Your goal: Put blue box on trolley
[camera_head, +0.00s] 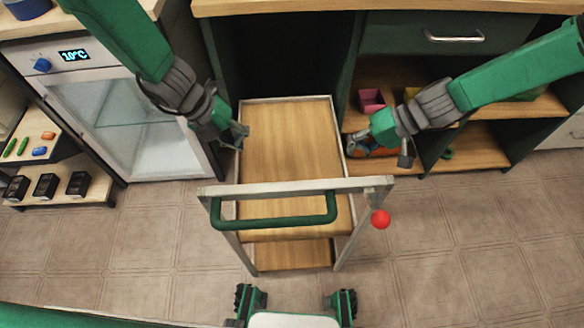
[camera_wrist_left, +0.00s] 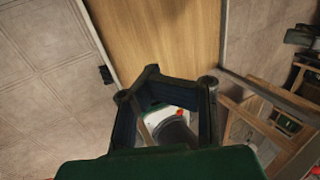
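The trolley (camera_head: 290,135) stands in the middle of the head view, with a bare wooden top, a lower shelf and a green handle (camera_head: 275,222) towards me. Its wooden top also shows in the left wrist view (camera_wrist_left: 165,35). I see no clear blue box in either view. My left gripper (camera_head: 238,137) is above the left edge of the trolley top; in the left wrist view its fingers (camera_wrist_left: 180,85) are apart with nothing held. My right gripper (camera_head: 378,150) is right of the trolley before the open shelves, its fingers apart and seemingly empty.
A pink box (camera_head: 370,100) and an orange thing (camera_head: 378,153) sit in the shelves at right. A glass-door cooler (camera_head: 125,120) stands at left, beside shelves with black boxes (camera_head: 45,186). Floor is clear at right.

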